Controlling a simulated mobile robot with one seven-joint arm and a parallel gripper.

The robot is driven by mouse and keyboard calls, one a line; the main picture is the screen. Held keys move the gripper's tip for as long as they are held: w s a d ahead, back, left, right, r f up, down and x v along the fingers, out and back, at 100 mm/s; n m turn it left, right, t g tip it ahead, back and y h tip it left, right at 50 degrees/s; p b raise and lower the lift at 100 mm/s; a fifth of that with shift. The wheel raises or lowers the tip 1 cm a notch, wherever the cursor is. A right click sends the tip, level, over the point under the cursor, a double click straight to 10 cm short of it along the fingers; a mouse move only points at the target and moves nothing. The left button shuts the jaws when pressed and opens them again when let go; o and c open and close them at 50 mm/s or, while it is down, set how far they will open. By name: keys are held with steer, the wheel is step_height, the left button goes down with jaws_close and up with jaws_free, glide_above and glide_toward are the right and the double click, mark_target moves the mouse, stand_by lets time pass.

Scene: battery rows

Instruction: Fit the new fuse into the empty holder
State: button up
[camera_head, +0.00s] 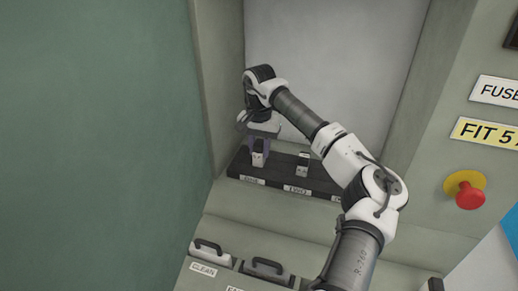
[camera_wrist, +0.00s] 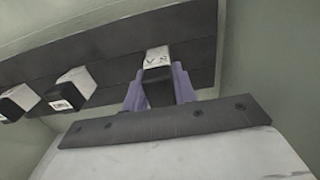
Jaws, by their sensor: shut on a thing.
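My gripper (camera_head: 260,143) is at the left end of the dark holder strip (camera_head: 274,170), above the label ONE (camera_head: 252,181). Its purple fingers are shut on a fuse (camera_head: 258,158) with a white face and dark body. In the wrist view the held fuse (camera_wrist: 158,72) sits between both fingers (camera_wrist: 159,92), its white end marked with small letters. It is in line with the strip (camera_wrist: 120,42); I cannot tell whether it is fully seated. A second fuse (camera_head: 303,164) stands above the label TWO (camera_head: 297,189). The wrist view shows two other fuses, nearer (camera_wrist: 72,88) and farther left (camera_wrist: 17,102).
The strip lies in a recess with a grey left wall (camera_head: 218,80) close to my gripper. Below are handled bins, one labelled CLEAN (camera_head: 204,268). On the right panel are a yellow sign (camera_head: 487,132) and a red button (camera_head: 467,194). My arm covers the strip's right end.

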steer(key=shift+f, duration=0.65)
steer(key=shift+f, duration=0.15)
steer(key=o, duration=1)
step_height(320, 180, up, 12)
steer(key=shift+r+b, duration=0.2)
steer(key=shift+b, duration=0.9)
steer(key=shift+f, duration=0.1)
